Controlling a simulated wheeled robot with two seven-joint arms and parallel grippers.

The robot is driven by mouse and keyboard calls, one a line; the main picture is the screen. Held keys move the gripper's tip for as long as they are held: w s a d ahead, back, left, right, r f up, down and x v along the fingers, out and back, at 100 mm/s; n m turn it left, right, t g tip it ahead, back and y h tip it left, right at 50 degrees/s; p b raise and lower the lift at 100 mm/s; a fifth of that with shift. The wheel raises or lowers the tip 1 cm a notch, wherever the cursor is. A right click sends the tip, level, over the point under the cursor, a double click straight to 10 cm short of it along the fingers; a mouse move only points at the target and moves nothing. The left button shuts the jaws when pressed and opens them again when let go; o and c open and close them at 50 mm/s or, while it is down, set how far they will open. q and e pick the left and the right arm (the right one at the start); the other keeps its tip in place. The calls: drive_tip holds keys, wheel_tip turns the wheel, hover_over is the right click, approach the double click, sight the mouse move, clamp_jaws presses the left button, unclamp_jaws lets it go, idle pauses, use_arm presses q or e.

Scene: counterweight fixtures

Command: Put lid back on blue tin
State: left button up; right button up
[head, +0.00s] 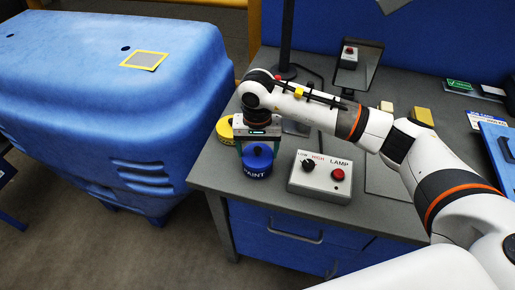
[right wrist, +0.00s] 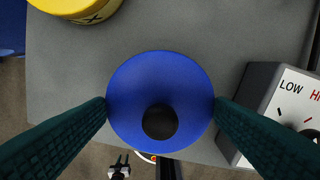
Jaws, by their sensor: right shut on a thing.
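The blue tin (head: 257,171), with the word PAINT on its side, stands upright near the front left corner of the grey table. Its round blue lid (right wrist: 150,85), with a black knob (right wrist: 160,121), is at the tin's top; in the head view I see no clear gap, but cannot tell whether it is fully seated. My right gripper (head: 257,153) points down over the tin. In the right wrist view its two dark green fingers (right wrist: 160,112) press on opposite sides of the lid's rim. The lid hides the tin below. My left gripper is not in view.
A yellow tin (head: 225,131) stands just left of the blue tin. A grey lamp control box (head: 320,178) with a knob and red button stands close on the right. The table's front edge is near. A large blue bin (head: 110,90) stands left of the table.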

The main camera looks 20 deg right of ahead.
idle(0.3)
drive_tip(key=o, duration=1)
drive_tip(key=shift+r, duration=0.1)
drive_tip(key=shift+r+p, duration=1.25)
drive_tip(key=shift+r, duration=2.15)
drive_tip(key=shift+c, duration=0.3)
clamp_jaws()
